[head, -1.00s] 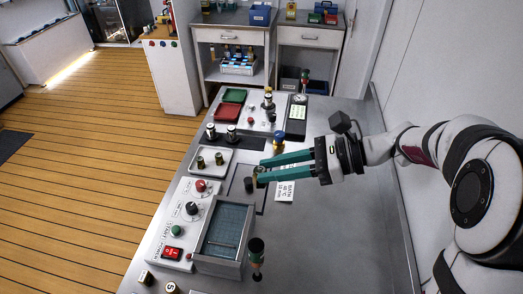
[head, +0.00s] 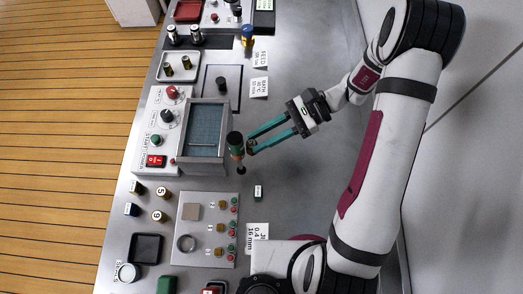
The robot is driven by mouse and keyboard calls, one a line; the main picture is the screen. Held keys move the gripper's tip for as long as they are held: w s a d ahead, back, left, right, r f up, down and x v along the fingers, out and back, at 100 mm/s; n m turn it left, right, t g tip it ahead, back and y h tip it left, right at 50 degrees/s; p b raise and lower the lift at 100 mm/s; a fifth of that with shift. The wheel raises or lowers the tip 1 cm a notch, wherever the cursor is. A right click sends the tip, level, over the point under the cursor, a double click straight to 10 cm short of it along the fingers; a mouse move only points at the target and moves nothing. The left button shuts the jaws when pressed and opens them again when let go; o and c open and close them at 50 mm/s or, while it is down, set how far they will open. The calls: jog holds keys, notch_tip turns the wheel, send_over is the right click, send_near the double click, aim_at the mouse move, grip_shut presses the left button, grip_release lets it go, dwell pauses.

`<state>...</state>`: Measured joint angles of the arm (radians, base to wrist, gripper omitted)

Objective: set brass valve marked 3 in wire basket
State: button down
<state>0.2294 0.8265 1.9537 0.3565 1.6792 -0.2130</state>
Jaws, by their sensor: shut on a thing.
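My gripper (head: 249,143) has its teal fingers pointing left, just right of the grey tank (head: 180,152). It is shut on a small brass piece at the fingertips, mostly hidden; I cannot read a 3 on it. The tank holds a blue mesh-like inside (head: 205,128), which looks like the wire basket; it seems empty apart from a thin bar across its lower part. A dark-topped upright tool (head: 235,139) stands at the tank's right side, very close to my fingertips in the picture; I cannot tell whether they touch.
A control box (head: 145,130) with knobs and a red switch adjoins the tank's left. A white tray (head: 168,76) with two brass pieces lies behind. Caps marked 5 (head: 161,191) and 9 (head: 159,216) and a valve panel (head: 189,240) lie in front.

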notch_tip(320, 180, down, 8)
jog(key=shift+f, duration=0.25)
jog(key=c, duration=0.7)
grip_release()
jog(key=v, duration=0.7)
jog(key=shift+w+d+r, duration=0.1)
jog(key=shift+w+d, duration=0.05)
jog(key=shift+d, duration=0.05)
jog(key=s+r+n+h, duration=0.2)
jog(key=s+r+h, duration=0.1)
jog(key=s+r, duration=0.1)
jog(key=s+r+n+t+h, duration=0.1)
jog(key=s+r+n+h, duration=0.1)
jog(key=s+r, duration=0.2)
jog(key=s+r+n+t+h, duration=0.1)
jog(key=s+r+n+h, duration=0.1)
jog(key=s+r, duration=0.3)
jog(key=shift+a+r+n+h, duration=0.15)
jog(key=shift+r+h, duration=0.25)
jog(key=shift+r, duration=0.6)
jog(key=shift+a+r+n+h, duration=0.15)
jog(key=shift+r+h, duration=0.25)
jog(key=shift+r, duration=0.6)
jog(key=shift+o, duration=1)
jog(key=s+t, duration=0.1)
jog(key=s+d+n+t+h, duration=0.1)
jog(key=s, duration=0.1)
jog(key=s+h, duration=0.1)
jog(key=shift+s+d+t, duration=0.3)
jog(key=shift+s+t, duration=0.1)
